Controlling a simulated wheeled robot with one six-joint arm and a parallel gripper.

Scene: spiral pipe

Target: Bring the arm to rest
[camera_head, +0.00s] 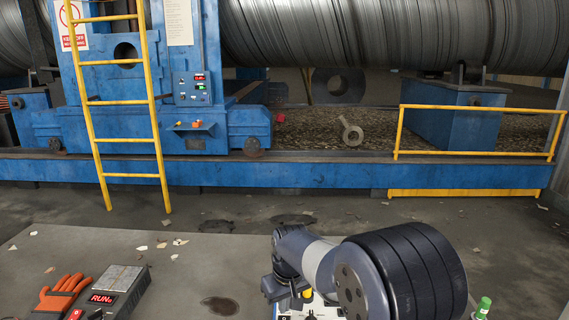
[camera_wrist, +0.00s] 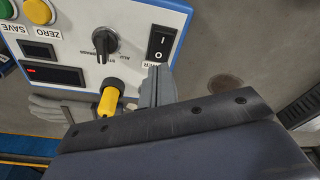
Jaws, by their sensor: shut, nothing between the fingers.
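My gripper (camera_wrist: 157,86) is shut with nothing between its fingers. In the wrist view its fingertips are in front of the lower edge of a white control box with a blue border (camera_wrist: 85,50), close to the rocker switch (camera_wrist: 162,40). I cannot tell whether they touch it. A black selector knob (camera_wrist: 103,42) and a yellow plug-like piece (camera_wrist: 110,97) show left of the fingers. In the head view my arm is folded low at the front and hides most of the box (camera_head: 325,309); the fingertips are hard to make out there.
A control unit reading RUN (camera_head: 103,299) and orange gloves (camera_head: 62,293) lie on the grey worktop (camera_head: 180,260) at left. A green bottle (camera_head: 483,306) is right of my arm. Beyond are a yellow ladder (camera_head: 90,103), blue machinery and a large spiral pipe (camera_head: 380,35).

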